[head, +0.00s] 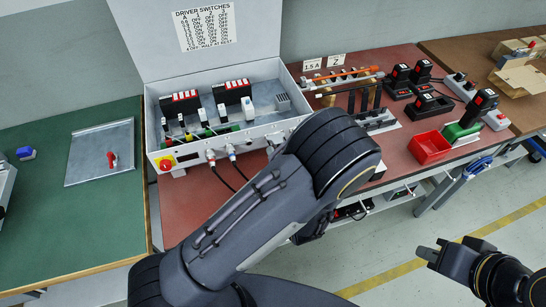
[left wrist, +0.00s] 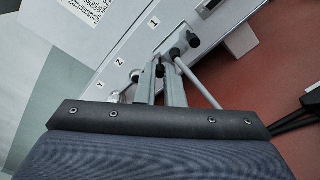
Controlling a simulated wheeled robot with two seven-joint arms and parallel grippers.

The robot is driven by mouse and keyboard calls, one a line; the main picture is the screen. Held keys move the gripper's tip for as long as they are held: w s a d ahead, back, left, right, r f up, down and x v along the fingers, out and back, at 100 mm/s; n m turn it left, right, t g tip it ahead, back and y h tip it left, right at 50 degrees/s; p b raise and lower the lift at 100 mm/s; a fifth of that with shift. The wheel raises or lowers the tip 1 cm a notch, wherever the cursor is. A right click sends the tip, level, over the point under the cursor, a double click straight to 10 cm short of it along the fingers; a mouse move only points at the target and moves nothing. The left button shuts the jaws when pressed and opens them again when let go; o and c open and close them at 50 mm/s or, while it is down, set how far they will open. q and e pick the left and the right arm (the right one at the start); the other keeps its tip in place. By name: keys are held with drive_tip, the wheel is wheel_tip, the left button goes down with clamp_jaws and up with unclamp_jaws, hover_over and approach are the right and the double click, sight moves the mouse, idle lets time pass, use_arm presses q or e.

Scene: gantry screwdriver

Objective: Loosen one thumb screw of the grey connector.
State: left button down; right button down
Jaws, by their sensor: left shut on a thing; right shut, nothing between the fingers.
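The grey connector (left wrist: 176,44) sits on the front panel of the light grey control box (head: 185,150), beside the label 1 in the left wrist view. A dark thumb screw (left wrist: 193,40) shows at its right end. My left gripper (left wrist: 160,70) is at the connector's near end, shut on a small dark piece that looks like the other thumb screw; the fingers mostly hide it. In the head view my left arm covers this gripper and most of that end of the panel. My right gripper (head: 432,248) is shut and empty, over the floor at the right.
Other cable connectors (head: 211,155) stick out of the panel, with cables hanging down. A red button (head: 166,164) is at the panel's left. A red bin (head: 430,147) and black tools (head: 425,104) stand on the red bench at the right. Floor in front is clear.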

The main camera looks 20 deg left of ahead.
use_arm(q)
drive_tip(key=n+b, duration=0.1)
drive_tip(key=n, duration=0.1)
drive_tip(key=n+b, duration=0.1)
drive_tip(key=n, duration=0.1)
drive_tip(key=shift+f, duration=0.35)
drive_tip(key=shift+r+n+b, duration=0.2)
drive_tip(key=shift+n+b, duration=0.3)
drive_tip(key=shift+n, duration=0.2)
drive_tip(key=n+b, duration=0.8)
drive_tip(key=shift+f, duration=0.3)
drive_tip(key=shift+r+n+b, duration=0.3)
drive_tip(key=shift+n+b, duration=0.25)
drive_tip(key=shift+n, duration=0.35)
drive_tip(key=n+b, duration=0.3)
drive_tip(key=b, duration=0.1)
drive_tip(key=n+b, duration=0.3)
drive_tip(key=b, duration=0.1)
drive_tip(key=n+b, duration=0.2)
drive_tip(key=b, duration=0.2)
drive_tip(key=shift+f+n, duration=0.3)
drive_tip(key=shift+n, duration=0.1)
drive_tip(key=shift+r+n+b, duration=0.3)
drive_tip(key=shift+n+b, duration=0.1)
drive_tip(key=shift+n, duration=0.1)
drive_tip(key=shift+r, duration=0.15)
use_arm(e)
wheel_tip(320, 180, down, 26)
